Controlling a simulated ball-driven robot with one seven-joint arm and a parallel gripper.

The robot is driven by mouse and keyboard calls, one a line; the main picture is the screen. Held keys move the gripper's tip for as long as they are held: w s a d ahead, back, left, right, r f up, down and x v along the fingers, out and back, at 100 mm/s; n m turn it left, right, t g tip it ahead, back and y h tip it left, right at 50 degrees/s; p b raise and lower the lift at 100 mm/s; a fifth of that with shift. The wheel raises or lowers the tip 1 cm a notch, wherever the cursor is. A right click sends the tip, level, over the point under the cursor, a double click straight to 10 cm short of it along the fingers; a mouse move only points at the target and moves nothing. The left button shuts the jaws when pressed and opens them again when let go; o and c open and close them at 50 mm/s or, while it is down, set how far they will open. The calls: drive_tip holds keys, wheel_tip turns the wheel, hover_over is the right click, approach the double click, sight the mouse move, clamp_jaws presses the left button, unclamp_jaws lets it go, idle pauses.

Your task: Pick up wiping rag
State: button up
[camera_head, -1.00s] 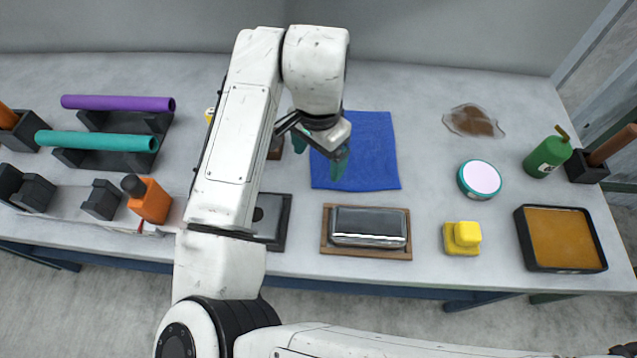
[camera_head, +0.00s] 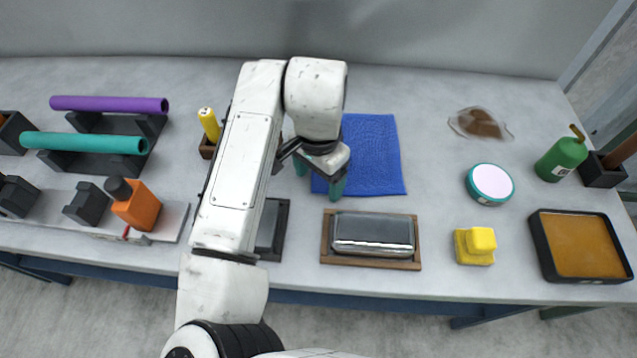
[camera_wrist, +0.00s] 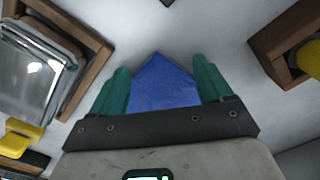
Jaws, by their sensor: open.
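The wiping rag (camera_head: 372,155) is a blue cloth lying flat on the table, right of and partly behind my gripper in the head view. In the wrist view a pointed corner of the blue rag (camera_wrist: 161,84) shows between my fingers. My gripper (camera_head: 320,180) has teal fingers spread apart at the rag's left side. In the wrist view the open gripper (camera_wrist: 158,88) has one finger on each side of the rag corner, with nothing clamped. I cannot tell how high the fingertips are above the cloth. My wrist hides the rag's left edge.
A metal block in a wooden tray (camera_head: 327,240) sits in front of the rag. A dark tray (camera_head: 281,232) stands left of it. A yellow-handled tool (camera_head: 209,124) stands in a wooden holder at left. A yellow block (camera_head: 475,247) and round tin (camera_head: 490,183) lie right.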

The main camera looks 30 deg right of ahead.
drive_tip(key=c, duration=1.3)
drive_tip(key=shift+c, duration=0.5)
drive_tip(key=shift+r, duration=0.25)
clamp_jaws()
wheel_tip(320, 180, up, 11)
drive_tip(key=p, duration=1)
drive_tip(key=shift+r, duration=0.2)
wheel_tip(320, 180, up, 18)
drive_tip(key=p, duration=0.8)
